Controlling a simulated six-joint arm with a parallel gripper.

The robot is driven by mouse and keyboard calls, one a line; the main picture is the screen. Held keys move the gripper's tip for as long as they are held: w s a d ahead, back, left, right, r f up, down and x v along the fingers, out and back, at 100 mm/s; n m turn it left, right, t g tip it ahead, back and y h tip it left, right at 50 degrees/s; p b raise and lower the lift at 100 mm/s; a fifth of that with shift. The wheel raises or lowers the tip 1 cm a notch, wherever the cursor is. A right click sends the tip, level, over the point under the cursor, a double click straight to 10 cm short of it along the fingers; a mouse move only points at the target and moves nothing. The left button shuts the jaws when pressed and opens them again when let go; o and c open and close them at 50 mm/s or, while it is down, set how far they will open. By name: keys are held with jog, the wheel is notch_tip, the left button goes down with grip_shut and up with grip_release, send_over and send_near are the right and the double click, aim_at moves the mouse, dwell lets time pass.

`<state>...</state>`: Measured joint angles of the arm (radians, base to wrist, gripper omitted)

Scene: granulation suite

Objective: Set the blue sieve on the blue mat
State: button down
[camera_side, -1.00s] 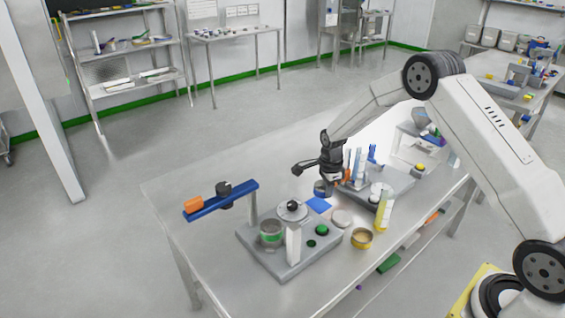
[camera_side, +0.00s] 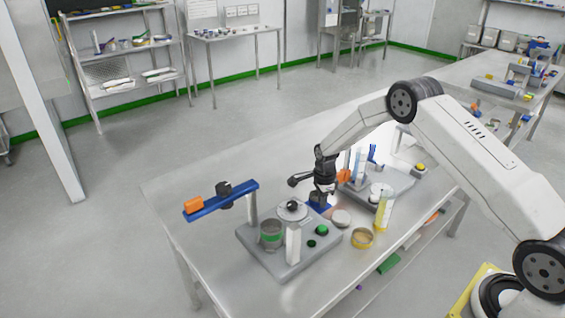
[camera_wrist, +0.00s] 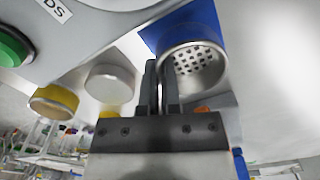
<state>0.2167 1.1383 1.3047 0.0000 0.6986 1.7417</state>
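The blue sieve (camera_wrist: 196,66) shows in the wrist view with its perforated mesh facing the camera. My gripper (camera_wrist: 161,72) has its two dark fingers close together at the near rim of the sieve and appears shut on it. In the side view my gripper (camera_side: 322,188) points down, with the sieve (camera_side: 318,199) at its tips. The blue mat (camera_wrist: 184,18) lies behind the sieve in the wrist view, and the sieve overlaps it. In the side view the mat (camera_side: 324,208) is partly hidden. I cannot tell whether the sieve touches it.
A grey machine base (camera_side: 275,255) with a green button (camera_side: 322,230) stands close on the left. Another grey station (camera_side: 397,187) is behind. The table's left rear is clear.

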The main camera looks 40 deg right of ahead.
jog(key=shift+f, duration=0.25)
jog(key=c, duration=0.8)
grip_release()
jog(key=shift+r, duration=0.1)
notch_tip(320, 180, up, 12)
jog(key=shift+r, duration=0.1)
dwell(0.5)
